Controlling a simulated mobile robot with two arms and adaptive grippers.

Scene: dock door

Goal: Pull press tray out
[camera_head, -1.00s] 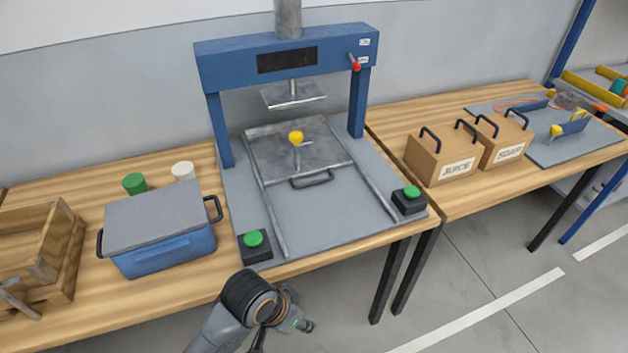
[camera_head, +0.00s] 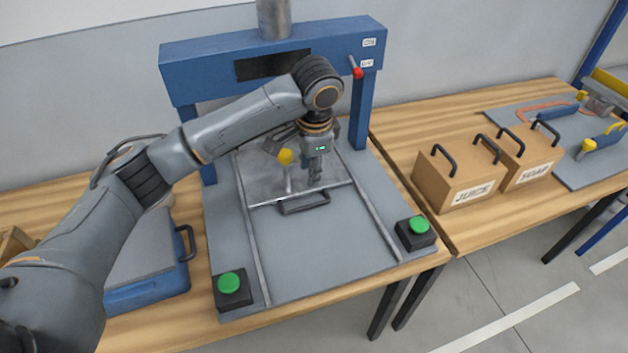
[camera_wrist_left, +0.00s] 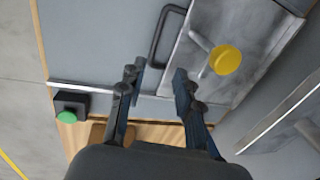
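The press tray (camera_head: 262,190) is a flat grey metal plate between two rails on the press bed. Its dark handle (camera_head: 304,203) is on its front edge, and a yellow-topped knob (camera_head: 285,157) stands on it. My left gripper (camera_head: 315,180) is over the tray's right part, just behind the handle, and hides part of the tray. In the left wrist view, my left gripper (camera_wrist_left: 159,75) is open with nothing between its fingers; the handle (camera_wrist_left: 166,38) and yellow knob (camera_wrist_left: 226,60) lie beyond the fingertips. My right gripper is not in view.
The blue press frame (camera_head: 361,110) with a red lever (camera_head: 357,72) stands behind my arm. Green buttons on black boxes flank the bed front, left (camera_head: 231,287) and right (camera_head: 416,230). The bed's front is clear.

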